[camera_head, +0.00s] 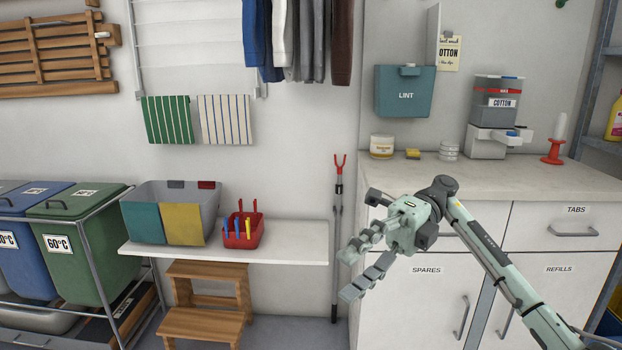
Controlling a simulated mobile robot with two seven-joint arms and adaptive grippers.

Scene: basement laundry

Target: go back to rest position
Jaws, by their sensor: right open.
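My right gripper (357,267) is in the head camera view, in front of the cabinet with the "SPARES" door. Its two grey fingers are spread apart and point down to the left. Nothing is between them. My right arm (490,255) comes in from the lower right, its wrist near the level of the counter's front edge. My left gripper and left arm are not in the picture.
A white shelf (285,250) at left holds a grey bin (205,194) and a red caddy (243,240). A wooden step stool (205,325) stands below.

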